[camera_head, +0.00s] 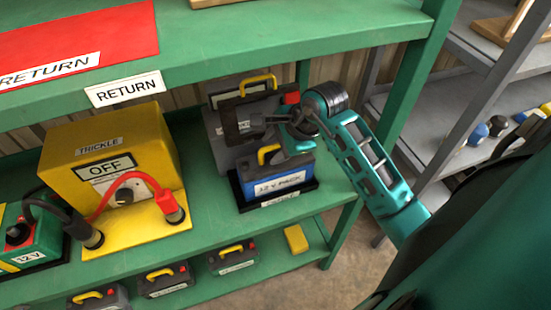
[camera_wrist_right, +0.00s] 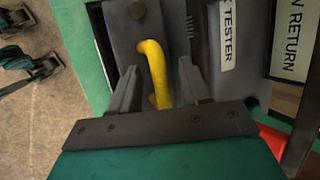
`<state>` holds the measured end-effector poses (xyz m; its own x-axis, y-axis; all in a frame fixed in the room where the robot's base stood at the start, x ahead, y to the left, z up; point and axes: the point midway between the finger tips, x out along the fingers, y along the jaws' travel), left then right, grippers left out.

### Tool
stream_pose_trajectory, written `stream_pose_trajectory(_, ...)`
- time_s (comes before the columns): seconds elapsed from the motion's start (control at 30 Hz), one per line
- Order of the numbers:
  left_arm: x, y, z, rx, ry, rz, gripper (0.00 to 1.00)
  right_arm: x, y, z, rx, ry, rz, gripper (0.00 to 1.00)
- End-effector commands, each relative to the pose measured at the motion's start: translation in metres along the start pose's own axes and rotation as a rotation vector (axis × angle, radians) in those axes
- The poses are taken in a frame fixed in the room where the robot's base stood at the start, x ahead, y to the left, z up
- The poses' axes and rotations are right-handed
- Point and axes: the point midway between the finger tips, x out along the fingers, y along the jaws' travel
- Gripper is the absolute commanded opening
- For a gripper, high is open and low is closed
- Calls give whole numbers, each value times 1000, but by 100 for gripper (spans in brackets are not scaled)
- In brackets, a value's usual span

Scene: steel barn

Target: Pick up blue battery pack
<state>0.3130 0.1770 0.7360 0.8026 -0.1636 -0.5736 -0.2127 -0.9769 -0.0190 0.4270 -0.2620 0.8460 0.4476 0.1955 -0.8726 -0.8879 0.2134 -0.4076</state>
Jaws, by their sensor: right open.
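The blue battery pack (camera_head: 282,183), labelled 12 V PACK, stands on a black tray (camera_head: 258,203) on the green bench's middle shelf. Its yellow handle (camera_head: 267,154) is on its dark top. My right gripper (camera_head: 277,122) is above and just behind the pack, by the grey unit at the back. In the right wrist view the gripper (camera_wrist_right: 160,90) is open, with a yellow handle (camera_wrist_right: 155,65) showing between its fingers. Contact with the handle cannot be told. My left gripper is not in view.
A dark grey unit with a yellow handle (camera_head: 258,80) stands close behind the pack. A yellow trickle charger (camera_head: 75,160) marked OFF, with red and black leads, is to the left. The upper shelf with the RETURN sign (camera_head: 125,88) overhangs. Several dark packs sit below.

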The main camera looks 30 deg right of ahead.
Motion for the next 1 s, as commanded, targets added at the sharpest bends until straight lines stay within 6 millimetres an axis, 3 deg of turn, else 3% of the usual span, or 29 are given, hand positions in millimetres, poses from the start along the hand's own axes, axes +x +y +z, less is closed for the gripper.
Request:
stream_pose_trajectory(0.2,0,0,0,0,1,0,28,0,0,0,0,0,-1,46)
stream_pose_trajectory(0.67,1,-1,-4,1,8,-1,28,0,0,0,0,0,-1,2)
stream_pose_trajectory(1.0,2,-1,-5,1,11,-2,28,0,0,0,0,0,0,0)
